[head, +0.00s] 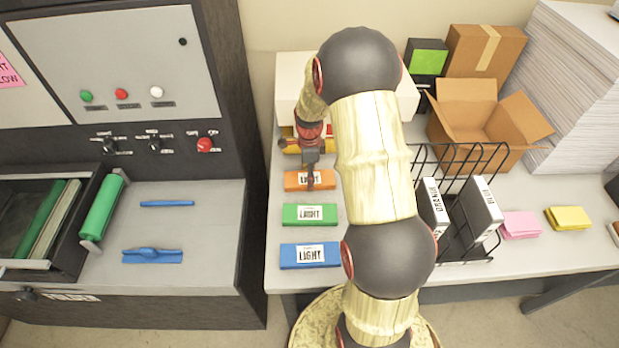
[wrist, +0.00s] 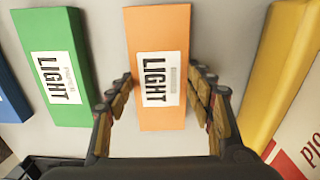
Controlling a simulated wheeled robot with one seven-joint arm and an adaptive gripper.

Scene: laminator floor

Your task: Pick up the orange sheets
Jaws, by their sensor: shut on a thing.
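The orange sheets are a flat orange pack (head: 294,181) with a white "LIGHT" label, in a column of packs on the white table. In the wrist view the orange pack (wrist: 158,30) lies between the fingers. My gripper (head: 310,182) is over the pack, pointing down. In the wrist view my gripper (wrist: 161,82) has one finger at each long side, shut on the pack. The pack looks level with the table; any gap beneath it cannot be seen. My arm hides the area just right of it.
A green pack (head: 310,215) and a blue pack (head: 309,255) lie nearer. A yellow pack (wrist: 275,75) lies on the other side. A black wire rack (head: 463,243) with boxes stands right of my arm. The laminator (head: 190,245) is left, across a gap.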

